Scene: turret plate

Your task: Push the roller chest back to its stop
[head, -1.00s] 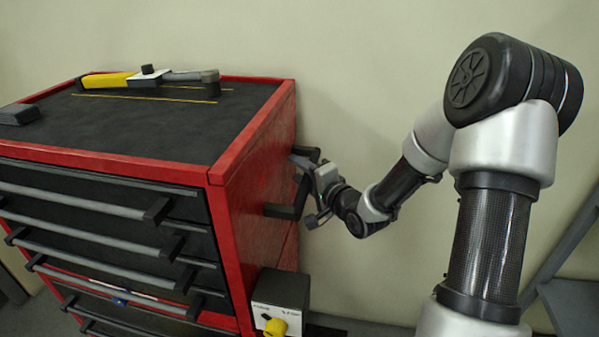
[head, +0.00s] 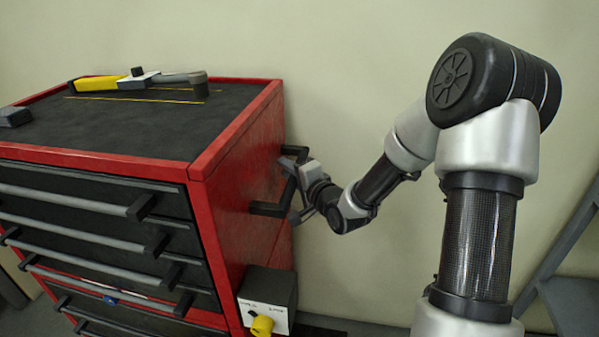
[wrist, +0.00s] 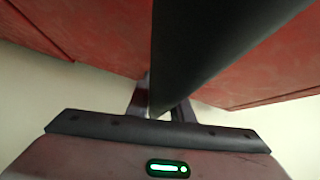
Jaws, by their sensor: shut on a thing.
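The red roller chest (head: 240,150) with dark drawers stands at the left in the head view. A dark push handle (head: 270,209) sticks out from its right side. My gripper (head: 293,178) is at that handle, on the chest's right side. In the wrist view the dark handle bar (wrist: 205,50) runs down between the fingers of my gripper (wrist: 160,105), which is shut on it. The fingertips are partly hidden by the bar. The chest's red side also shows in the wrist view (wrist: 100,35).
A yellow-handled tool (head: 135,82) and a dark block (head: 14,116) lie on the chest top. A dark box with a yellow knob (head: 262,325) is on the chest's lower right side. A pale wall (head: 360,80) stands behind. A grey frame (head: 560,260) is at the right.

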